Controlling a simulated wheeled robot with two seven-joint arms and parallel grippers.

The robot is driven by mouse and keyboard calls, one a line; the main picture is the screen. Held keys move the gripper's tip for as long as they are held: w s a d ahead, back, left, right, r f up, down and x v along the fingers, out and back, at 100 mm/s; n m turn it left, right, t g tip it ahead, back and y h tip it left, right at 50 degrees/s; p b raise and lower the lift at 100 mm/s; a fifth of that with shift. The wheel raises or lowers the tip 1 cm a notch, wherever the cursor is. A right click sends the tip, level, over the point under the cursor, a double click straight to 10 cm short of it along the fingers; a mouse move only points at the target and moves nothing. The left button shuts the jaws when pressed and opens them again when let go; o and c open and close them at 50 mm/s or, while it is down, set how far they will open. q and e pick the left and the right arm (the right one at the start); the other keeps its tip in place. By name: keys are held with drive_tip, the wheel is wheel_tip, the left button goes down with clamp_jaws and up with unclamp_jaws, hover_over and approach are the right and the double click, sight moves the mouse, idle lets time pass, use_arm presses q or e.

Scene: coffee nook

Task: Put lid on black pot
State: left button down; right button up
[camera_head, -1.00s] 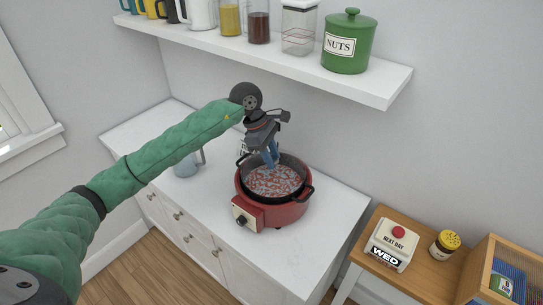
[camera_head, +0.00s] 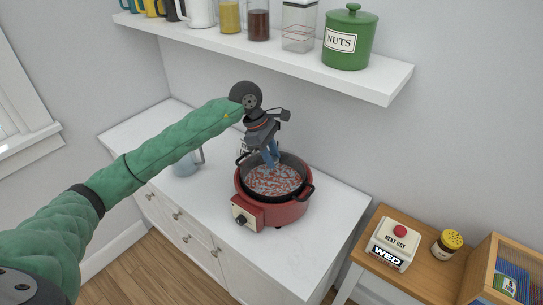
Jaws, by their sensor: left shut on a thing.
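A black pot (camera_head: 302,173) sits inside a red cooker (camera_head: 285,214) with a dial on its front, on the white counter. A round speckled red-and-grey surface (camera_head: 278,181) shows inside the pot's rim. I cannot tell whether it is a lid or the pot's contents. My left gripper (camera_head: 271,159) points down over the back of the pot, its blue fingers overlapping the speckled surface. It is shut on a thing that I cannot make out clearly. No separate lid can be made out elsewhere. My right gripper is not in view.
A shelf (camera_head: 375,88) with jars and a green nuts canister (camera_head: 349,40) hangs above the counter (camera_head: 210,215). A bluish jug (camera_head: 185,165) stands left of the cooker. A wooden table (camera_head: 421,268) at right holds a day sign (camera_head: 393,244) and a yellow-lidded jar (camera_head: 447,243). The counter's front is clear.

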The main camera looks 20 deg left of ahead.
use_arm(q)
drive_tip(key=shift+f+b, duration=0.25)
drive_tip(key=shift+b, duration=0.4)
idle(0.8)
drive_tip(key=c, duration=0.5)
unclamp_jaws()
drive_tip(key=shift+r, duration=0.1)
drive_tip(key=shift+r+p, duration=0.3)
drive_tip(key=shift+r, duration=2.1)
clamp_jaws()
